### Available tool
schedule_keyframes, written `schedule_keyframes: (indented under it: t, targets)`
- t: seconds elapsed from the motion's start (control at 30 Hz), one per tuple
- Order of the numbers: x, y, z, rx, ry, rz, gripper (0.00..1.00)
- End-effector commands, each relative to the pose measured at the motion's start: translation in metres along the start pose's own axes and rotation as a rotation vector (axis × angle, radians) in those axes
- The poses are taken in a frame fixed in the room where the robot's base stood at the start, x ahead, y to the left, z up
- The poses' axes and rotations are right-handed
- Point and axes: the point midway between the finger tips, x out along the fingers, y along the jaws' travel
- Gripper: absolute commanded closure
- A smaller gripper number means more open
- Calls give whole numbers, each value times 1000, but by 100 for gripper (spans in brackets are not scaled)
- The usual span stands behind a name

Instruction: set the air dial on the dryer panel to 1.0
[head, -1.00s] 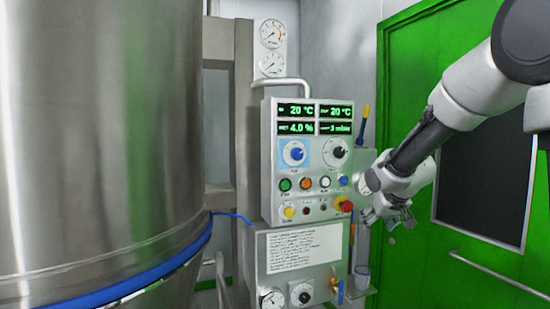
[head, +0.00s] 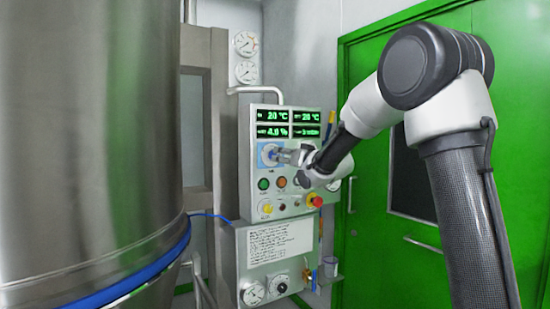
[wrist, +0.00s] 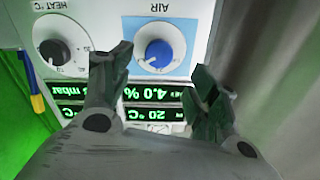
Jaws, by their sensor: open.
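The dryer panel (head: 287,191) is a light grey box with green displays, dials and coloured buttons. The air dial is a blue knob (wrist: 158,53) on a light blue plate labelled AIR (wrist: 154,40), with a white pointer mark; the wrist view shows it upside down. In the head view part of the blue dial (head: 267,153) shows just left of my fingertips. My gripper (wrist: 165,72) is open and empty, its two fingers on either side of the knob in the wrist view. I cannot tell whether it touches the knob. The exact dial setting is too small to read.
The black heat dial (wrist: 54,52) is beside the air dial. Buttons, including a red one (head: 315,200), sit below. A steel vessel (head: 90,130) stands at the left, a green door (head: 385,250) at the right. Two gauges (head: 246,57) hang above the panel.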

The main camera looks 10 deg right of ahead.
Motion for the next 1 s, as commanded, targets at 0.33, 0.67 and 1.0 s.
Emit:
schedule_keyframes:
  t: [0.33, 0.67, 1.0]
  targets:
    - [56, 1, 1, 0, -2, 2, 40]
    - [71, 1, 1, 0, -2, 3, 40]
    - [70, 1, 1, 0, -3, 3, 82]
